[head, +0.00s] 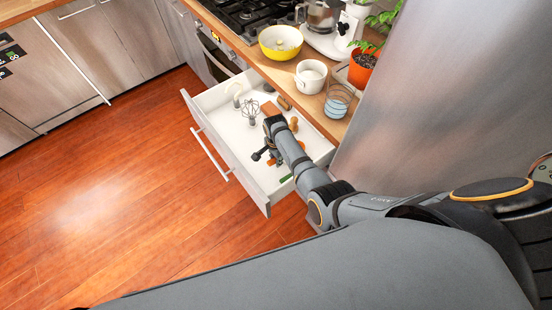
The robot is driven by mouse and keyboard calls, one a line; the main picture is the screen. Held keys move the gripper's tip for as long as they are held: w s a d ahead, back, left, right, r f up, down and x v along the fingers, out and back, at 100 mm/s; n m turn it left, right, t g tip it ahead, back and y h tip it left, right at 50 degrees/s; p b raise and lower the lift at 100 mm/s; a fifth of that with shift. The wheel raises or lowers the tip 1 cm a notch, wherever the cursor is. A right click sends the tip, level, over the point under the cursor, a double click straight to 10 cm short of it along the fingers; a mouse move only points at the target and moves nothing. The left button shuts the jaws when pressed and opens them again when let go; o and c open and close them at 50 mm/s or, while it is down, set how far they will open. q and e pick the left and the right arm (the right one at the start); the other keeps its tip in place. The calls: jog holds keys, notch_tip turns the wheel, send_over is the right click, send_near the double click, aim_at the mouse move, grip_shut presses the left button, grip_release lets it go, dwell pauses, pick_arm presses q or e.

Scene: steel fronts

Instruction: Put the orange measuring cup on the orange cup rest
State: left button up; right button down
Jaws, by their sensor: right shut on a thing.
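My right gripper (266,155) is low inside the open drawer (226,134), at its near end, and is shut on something. A small orange-brown patch shows at its fingers, which I take for the orange measuring cup (275,162); my gripper and wrist hide most of it. I cannot make out the orange cup rest for sure. A reddish-brown flat piece (270,108) lies in the drawer beyond my forearm, and a small orange-brown item (293,124) is just right of my forearm. My left gripper is not in view.
The drawer also holds a whisk (250,110) and a green-handled tool (286,178). On the counter along the drawer stand a yellow bowl (280,42), a white pot (310,77), a glass (337,101) and a potted plant (362,70). The wooden floor is clear.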

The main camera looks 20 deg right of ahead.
jog(key=shift+f, duration=0.3)
jog(key=c, duration=1.1)
grip_release()
notch_tip(320, 180, up, 8)
jog(key=shift+f, duration=0.2)
